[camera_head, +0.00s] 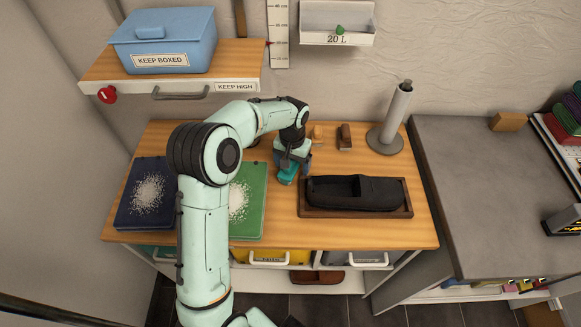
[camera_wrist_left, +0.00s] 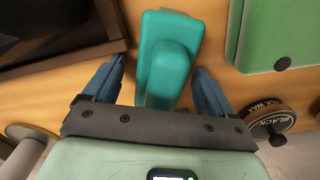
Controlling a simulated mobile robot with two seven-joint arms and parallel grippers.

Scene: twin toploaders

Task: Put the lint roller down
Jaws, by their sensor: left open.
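A teal handled object (camera_head: 289,176), which I take for the lint roller, is on the wooden worktop (camera_head: 425,215) between the green panel and the dark tray. My left gripper (camera_head: 293,160) is right over it and partly hides it. In the left wrist view the teal object (camera_wrist_left: 167,62) lies between the two blue fingers of my left gripper (camera_wrist_left: 155,88). The fingers are spread, with gaps on both sides of its narrower raised part. My right gripper is not in view.
Left are green (camera_head: 250,214) and navy (camera_head: 135,208) panels bearing white grains. A grey cylinder stand (camera_head: 391,125) is behind. In the left wrist view a round wax tin (camera_wrist_left: 268,119) is close by.

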